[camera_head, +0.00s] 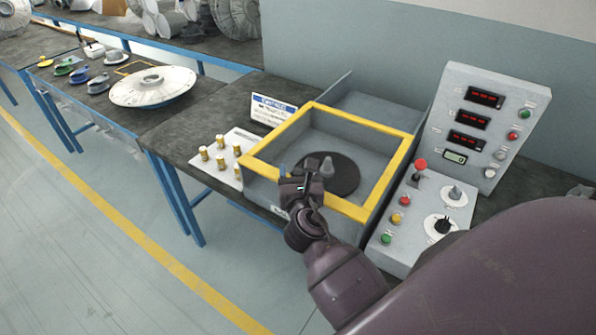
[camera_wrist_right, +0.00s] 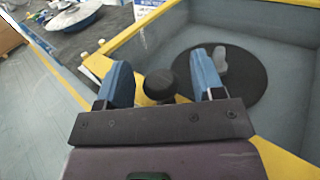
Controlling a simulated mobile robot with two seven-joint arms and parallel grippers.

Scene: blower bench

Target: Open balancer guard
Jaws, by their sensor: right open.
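The balancer guard (camera_head: 272,134) is a rectangular frame with a yellow rim on top of a grey box on the bench. I cannot tell whether a clear pane fills it. Inside the box, a dark round plate (camera_head: 345,178) carries a grey cone (camera_head: 327,167). My right gripper (camera_head: 299,180) is at the front edge of the guard, fingers open. In the right wrist view a black round knob (camera_wrist_right: 160,84) by the yellow edge shows between the two blue fingers (camera_wrist_right: 163,76), with gaps on both sides. My left gripper is not in view.
A control panel (camera_head: 480,118) with red displays and a lower box of buttons (camera_head: 405,240) stand right of the guard. A white plate with several brass pieces (camera_head: 222,150) and a sign (camera_head: 273,110) are on its left. A large white disc (camera_head: 152,86) lies farther left.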

